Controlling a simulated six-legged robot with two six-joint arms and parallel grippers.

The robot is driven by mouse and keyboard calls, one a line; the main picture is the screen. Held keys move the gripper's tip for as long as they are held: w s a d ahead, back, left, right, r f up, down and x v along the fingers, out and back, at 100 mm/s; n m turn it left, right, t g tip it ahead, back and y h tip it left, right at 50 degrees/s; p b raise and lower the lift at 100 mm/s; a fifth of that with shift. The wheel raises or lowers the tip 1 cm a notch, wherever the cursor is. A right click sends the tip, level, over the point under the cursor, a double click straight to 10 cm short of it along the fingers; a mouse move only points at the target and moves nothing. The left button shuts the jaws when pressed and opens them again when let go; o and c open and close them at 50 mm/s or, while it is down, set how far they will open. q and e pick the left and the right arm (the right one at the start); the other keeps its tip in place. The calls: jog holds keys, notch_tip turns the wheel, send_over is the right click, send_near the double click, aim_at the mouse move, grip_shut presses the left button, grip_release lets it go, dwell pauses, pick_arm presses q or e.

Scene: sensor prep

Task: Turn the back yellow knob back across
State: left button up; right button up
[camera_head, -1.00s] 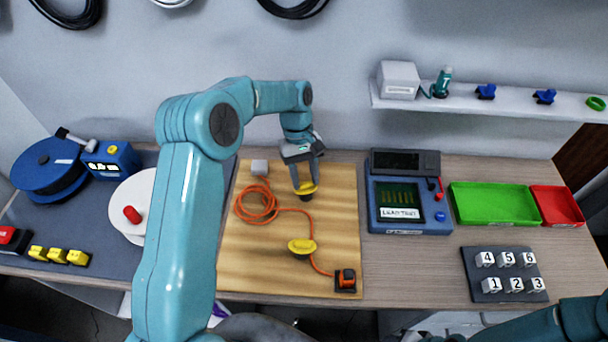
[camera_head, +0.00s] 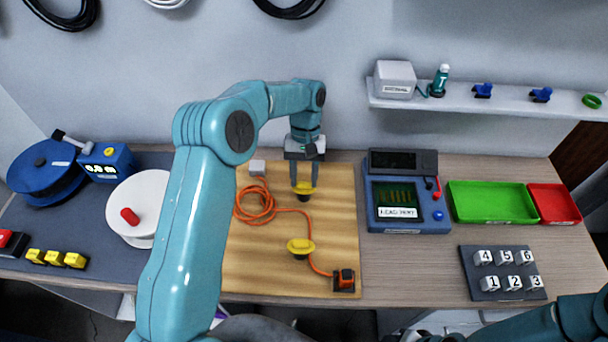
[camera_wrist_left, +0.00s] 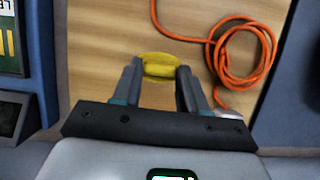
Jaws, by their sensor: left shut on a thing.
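The back yellow knob (camera_head: 304,189) stands on the wooden board (camera_head: 334,222), and its yellow grip also shows in the left wrist view (camera_wrist_left: 161,67). My left gripper (camera_head: 304,184) points down from above, and its two fingers are closed against the ends of that grip. It also shows in the left wrist view (camera_wrist_left: 160,75). A second yellow knob (camera_head: 300,247) stands nearer the front of the board, with nothing touching it. My right arm shows only at the lower right corner, and its gripper is out of view.
An orange cable (camera_head: 262,208) lies coiled left of the back knob and runs to an orange-and-black block (camera_head: 344,280). A blue tester (camera_head: 406,200) stands right of the board. Green (camera_head: 493,220) and red (camera_head: 555,220) trays lie farther right. A white spool (camera_head: 140,205) stands left.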

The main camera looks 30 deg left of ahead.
pick_arm(q)
jog(key=shift+w+a+r, duration=0.1)
jog(key=shift+w+r, duration=0.05)
jog(key=o, duration=0.8)
jog(key=shift+o, duration=1.3)
jog(key=v, duration=0.7)
jog(key=shift+r+b, duration=0.2)
jog(key=shift+b, duration=0.2)
